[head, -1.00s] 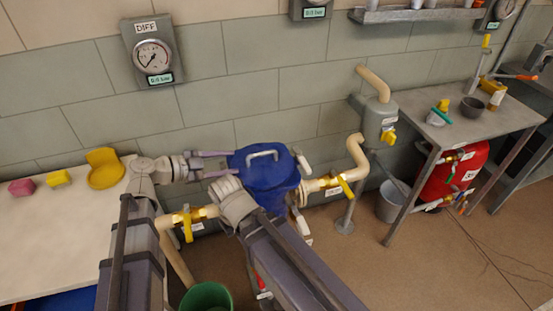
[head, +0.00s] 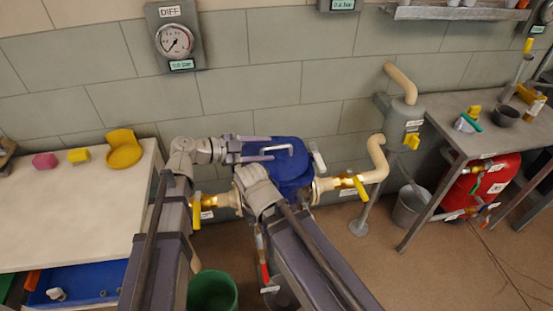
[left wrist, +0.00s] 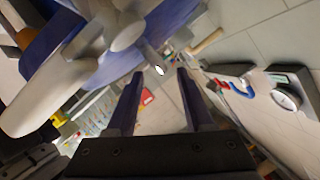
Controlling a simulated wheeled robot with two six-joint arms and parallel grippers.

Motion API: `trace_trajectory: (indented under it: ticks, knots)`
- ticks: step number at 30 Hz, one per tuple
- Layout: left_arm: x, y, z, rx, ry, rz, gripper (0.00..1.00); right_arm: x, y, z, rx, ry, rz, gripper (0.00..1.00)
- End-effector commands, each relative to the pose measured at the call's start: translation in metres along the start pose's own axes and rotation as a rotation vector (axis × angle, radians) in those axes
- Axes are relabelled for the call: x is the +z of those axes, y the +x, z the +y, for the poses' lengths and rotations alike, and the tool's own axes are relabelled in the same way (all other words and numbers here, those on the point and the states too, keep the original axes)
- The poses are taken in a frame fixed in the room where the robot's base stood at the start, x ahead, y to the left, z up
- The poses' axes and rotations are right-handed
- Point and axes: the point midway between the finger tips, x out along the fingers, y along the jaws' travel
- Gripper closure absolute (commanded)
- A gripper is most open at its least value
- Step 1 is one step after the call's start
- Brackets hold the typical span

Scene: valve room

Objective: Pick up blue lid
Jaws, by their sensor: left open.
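The blue lid (head: 296,152) with a pale bar handle (head: 277,150) tops the blue vessel (head: 292,188) between two pipe stubs. My left gripper (head: 270,148) is open. Its purple-grey fingers lie over the lid's left part, one on each side of the handle's left end in the picture; I cannot tell whether they touch it. In the left wrist view the open fingers (left wrist: 160,75) show with no object clearly gripped, and blue and pale surfaces are close on the left. My right arm's wrist (head: 257,190) is in front of the vessel; its fingers are not visible.
Pipes with yellow valve handles (head: 196,210) (head: 360,187) flank the vessel. A white table (head: 70,215) is at left with a yellow dish (head: 123,150). A green bucket (head: 212,292) stands below. A grey table (head: 475,138) stands at right.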

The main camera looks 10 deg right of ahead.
Motion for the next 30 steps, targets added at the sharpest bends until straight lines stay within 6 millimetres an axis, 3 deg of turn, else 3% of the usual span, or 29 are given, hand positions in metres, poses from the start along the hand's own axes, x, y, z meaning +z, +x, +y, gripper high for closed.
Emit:
trace_trajectory:
  ticks: [9,17,30]
  knots:
    - [0.003,0.044,-0.003,0.002,0.001,0.001,0.48,-0.001,0.015,-0.001,0.0,0.0,0.0,1.0]
    - [0.001,0.047,-0.003,0.0,0.0,0.0,0.48,-0.001,0.014,-0.001,0.0,0.0,0.0,1.0]
    - [0.001,0.047,-0.003,0.001,0.0,0.0,0.97,-0.001,0.014,-0.001,0.0,0.0,0.0,1.0]
